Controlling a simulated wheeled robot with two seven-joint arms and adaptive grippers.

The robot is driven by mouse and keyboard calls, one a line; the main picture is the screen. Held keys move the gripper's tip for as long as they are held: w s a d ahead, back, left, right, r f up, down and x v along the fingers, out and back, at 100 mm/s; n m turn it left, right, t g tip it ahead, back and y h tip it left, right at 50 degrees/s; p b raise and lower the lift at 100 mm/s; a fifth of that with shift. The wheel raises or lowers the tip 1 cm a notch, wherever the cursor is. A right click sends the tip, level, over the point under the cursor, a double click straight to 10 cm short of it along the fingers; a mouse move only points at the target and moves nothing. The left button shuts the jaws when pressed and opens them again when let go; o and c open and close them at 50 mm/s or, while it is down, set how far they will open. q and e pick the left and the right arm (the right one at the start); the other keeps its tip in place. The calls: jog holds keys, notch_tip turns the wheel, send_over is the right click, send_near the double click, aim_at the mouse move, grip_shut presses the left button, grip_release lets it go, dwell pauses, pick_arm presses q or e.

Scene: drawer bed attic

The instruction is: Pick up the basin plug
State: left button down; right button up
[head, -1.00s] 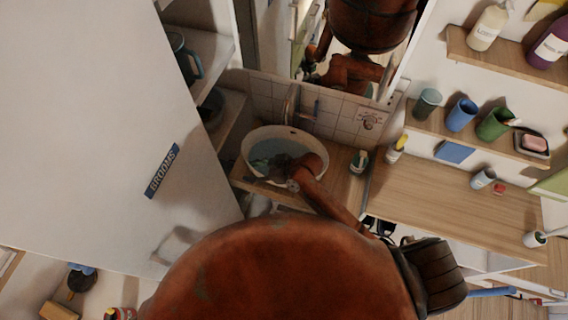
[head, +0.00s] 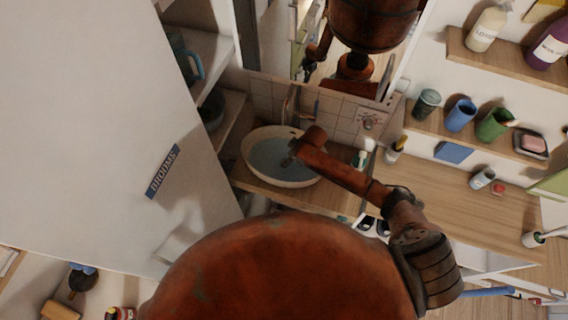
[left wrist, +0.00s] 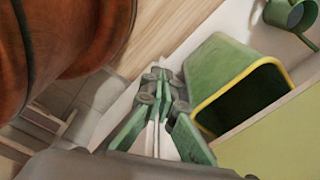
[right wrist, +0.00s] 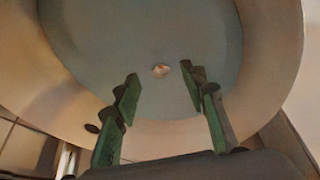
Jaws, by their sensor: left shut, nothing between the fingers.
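The white basin (head: 249,152) holds bluish water and stands on a wooden counter. In the right wrist view, a small pale round piece (right wrist: 160,70) shows at the bottom of the basin (right wrist: 270,60); it looks like the basin plug or its drain, I cannot tell which. My right gripper (right wrist: 160,85) is open and empty above the basin, its fingertips spread on either side of that piece in the picture. In the head view my right gripper (head: 293,150) is small and dark over the water. My left gripper (left wrist: 165,75) is shut and empty, away from the basin.
A green bin with a yellow rim (left wrist: 240,90) is beside my left gripper. A tap (head: 290,104) and tiled wall stand behind the basin. Bottles and a brush stand right of it. Shelves with cups (head: 461,115) line the right; a large white panel (head: 90,120) fills the left.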

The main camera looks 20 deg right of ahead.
jog(key=shift+x, duration=1.95)
jog(key=shift+w+a, duration=0.15)
jog(key=shift+c, duration=0.3)
grip_shut()
